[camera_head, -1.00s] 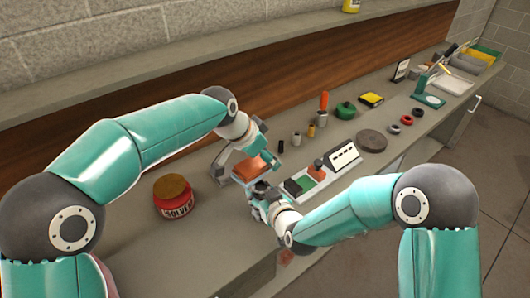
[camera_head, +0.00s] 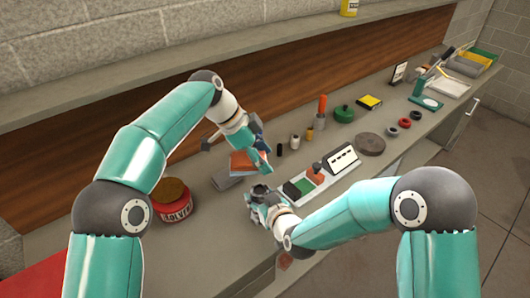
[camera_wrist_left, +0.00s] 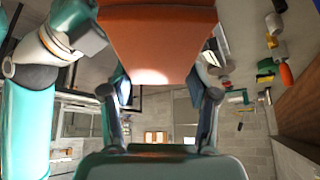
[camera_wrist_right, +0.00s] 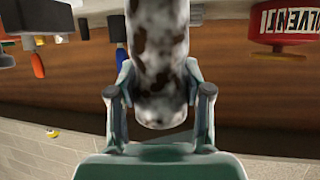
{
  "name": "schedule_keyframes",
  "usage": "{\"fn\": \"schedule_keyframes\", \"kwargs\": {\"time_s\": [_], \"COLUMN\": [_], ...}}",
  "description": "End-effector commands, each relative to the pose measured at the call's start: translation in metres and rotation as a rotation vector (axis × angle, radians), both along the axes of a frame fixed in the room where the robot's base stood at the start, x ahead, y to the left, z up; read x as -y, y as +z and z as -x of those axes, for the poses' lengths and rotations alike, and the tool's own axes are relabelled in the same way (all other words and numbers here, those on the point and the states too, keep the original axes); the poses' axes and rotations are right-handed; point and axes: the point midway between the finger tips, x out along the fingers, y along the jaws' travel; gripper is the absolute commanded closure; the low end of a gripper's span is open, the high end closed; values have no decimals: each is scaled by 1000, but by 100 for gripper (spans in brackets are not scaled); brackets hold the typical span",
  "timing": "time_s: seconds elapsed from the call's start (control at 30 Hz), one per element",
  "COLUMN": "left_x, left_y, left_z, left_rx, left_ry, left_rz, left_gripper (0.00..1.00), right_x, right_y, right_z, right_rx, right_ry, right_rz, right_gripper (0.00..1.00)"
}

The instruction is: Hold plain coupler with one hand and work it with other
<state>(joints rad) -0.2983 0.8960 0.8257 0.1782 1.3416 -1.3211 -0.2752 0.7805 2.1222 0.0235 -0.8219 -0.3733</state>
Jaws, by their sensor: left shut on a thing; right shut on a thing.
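The plain coupler appears to be the mottled white, grey and brown cylinder (camera_wrist_right: 158,60) in the right wrist view. My right gripper (camera_head: 258,193) is shut on it, low over the front of the bench. My left gripper (camera_head: 262,155) is higher and further back. It is shut on an orange block (camera_wrist_left: 158,40), which fills the top of the left wrist view. The block (camera_head: 242,163) also shows in the head view, left of the left fingers, with a grey piece (camera_head: 228,181) beside and below it. The block appears apart from the coupler. The coupler is mostly hidden in the head view.
A red can (camera_head: 174,213) with a brownish top stands left of the grippers. A white tray (camera_head: 313,192) with green and orange pieces lies to the right. Several small cylinders, a brown disc (camera_head: 371,143) and rings stand further right. A shelf (camera_head: 200,68) runs above.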

Motion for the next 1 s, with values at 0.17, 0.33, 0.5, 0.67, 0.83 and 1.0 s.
{"fn": "schedule_keyframes", "kwargs": {"time_s": [0.17, 0.33, 0.5, 0.67, 0.83, 1.0], "left_x": [0, 0, 0, 0, 11, 22], "left_y": [-16, -32, -47, -65, -71, -70], "left_z": [1, 1, 1, 1, -7, -15], "left_rx": [-3, -3, -3, -4, 1, -1], "left_ry": [1, 1, 2, 1, -1, 0], "left_rz": [-1, -1, -1, -2, -1, -1], "left_gripper": [96, 96, 96, 96, 96, 96], "right_x": [0, 0, 0, 0, 0, 0], "right_y": [1, 1, 1, 1, 1, 1], "right_z": [0, 0, 0, 0, 0, 0], "right_rx": [2, 2, 2, 2, 2, 3], "right_ry": [0, 0, 0, 0, 0, 0], "right_rz": [-1, -1, -1, -1, -1, 0], "right_gripper": [95, 95, 95, 95, 95, 95]}}
